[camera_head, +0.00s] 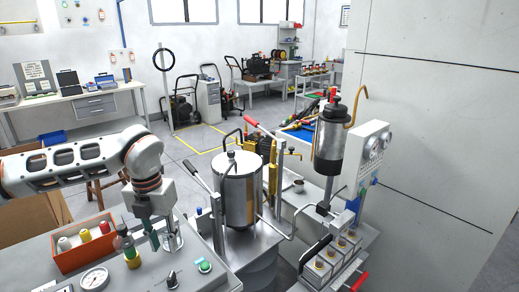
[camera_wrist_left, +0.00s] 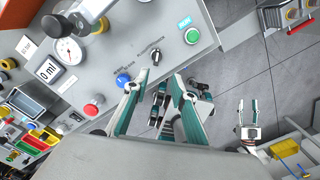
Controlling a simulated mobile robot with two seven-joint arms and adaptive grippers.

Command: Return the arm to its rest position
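My left arm (camera_head: 75,163) comes in from the left in the head view and bends down at the wrist. My left gripper (camera_head: 153,236) hangs above the grey control panel (camera_head: 225,285). In the left wrist view its two teal fingers (camera_wrist_left: 156,84) stand apart with nothing held between them. A second teal-fingered gripper, which looks like my right one (camera_wrist_left: 247,108), shows at the right of that view with its fingers apart and empty. It is out of the head view.
By the left gripper are a pressure gauge (camera_head: 94,279), a green button (camera_head: 205,267) and an orange box (camera_head: 84,247) of bottles. A steel tank (camera_head: 238,190) stands to its right, before a test stand (camera_head: 350,240) with a red-handled lever. Grey floor (camera_wrist_left: 255,75) lies beyond the panel edge.

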